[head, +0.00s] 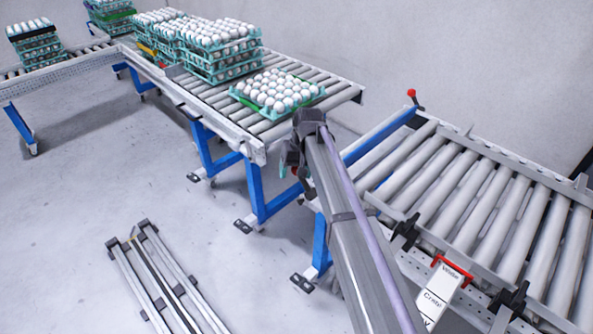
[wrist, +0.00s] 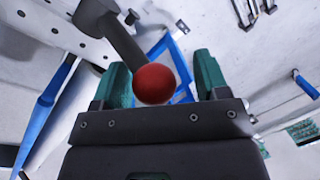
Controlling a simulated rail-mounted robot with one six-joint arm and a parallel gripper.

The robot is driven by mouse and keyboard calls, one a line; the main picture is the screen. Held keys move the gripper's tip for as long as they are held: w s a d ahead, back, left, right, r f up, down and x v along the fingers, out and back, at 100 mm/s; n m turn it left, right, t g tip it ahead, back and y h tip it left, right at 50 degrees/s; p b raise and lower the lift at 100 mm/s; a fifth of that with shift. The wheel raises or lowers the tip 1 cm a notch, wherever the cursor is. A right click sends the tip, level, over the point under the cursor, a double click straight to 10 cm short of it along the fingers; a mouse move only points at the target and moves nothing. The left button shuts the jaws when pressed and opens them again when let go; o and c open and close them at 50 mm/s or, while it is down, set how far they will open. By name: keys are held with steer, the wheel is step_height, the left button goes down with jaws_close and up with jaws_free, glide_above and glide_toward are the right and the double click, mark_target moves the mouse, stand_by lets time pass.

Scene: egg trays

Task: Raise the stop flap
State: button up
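In the wrist view a red ball knob (wrist: 154,84) sits at the end of a dark grey lever (wrist: 122,38). The knob is between the two green fingers of my gripper (wrist: 161,66), closer to the left finger. The fingers are apart, with a visible gap on the right of the knob. In the head view my gripper (head: 288,166) is at the end of the egg-tray conveyor (head: 257,150), largely hidden by my own arm. I cannot clearly make out the stop flap itself.
A green tray of white eggs (head: 240,99) lies near the conveyor's end, with stacked trays (head: 187,66) behind. A second roller conveyor (head: 485,196) on the right has another red-knobbed lever (head: 411,94). A metal frame (head: 150,270) lies on the floor.

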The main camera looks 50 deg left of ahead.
steer(key=shift+w+d+r, duration=0.1)
steer(key=shift+d+r, duration=0.05)
steer(key=shift+r+p, duration=0.25)
steer(key=shift+p, duration=0.1)
steer(key=r+p, duration=0.3)
steer(key=w+r+p, duration=0.1)
steer(key=r+p, duration=0.6)
steer(key=shift+w+d+r, duration=0.2)
steer(key=shift+w+d, duration=0.2)
steer(key=shift+f, duration=0.2)
steer(key=shift+d, duration=0.1)
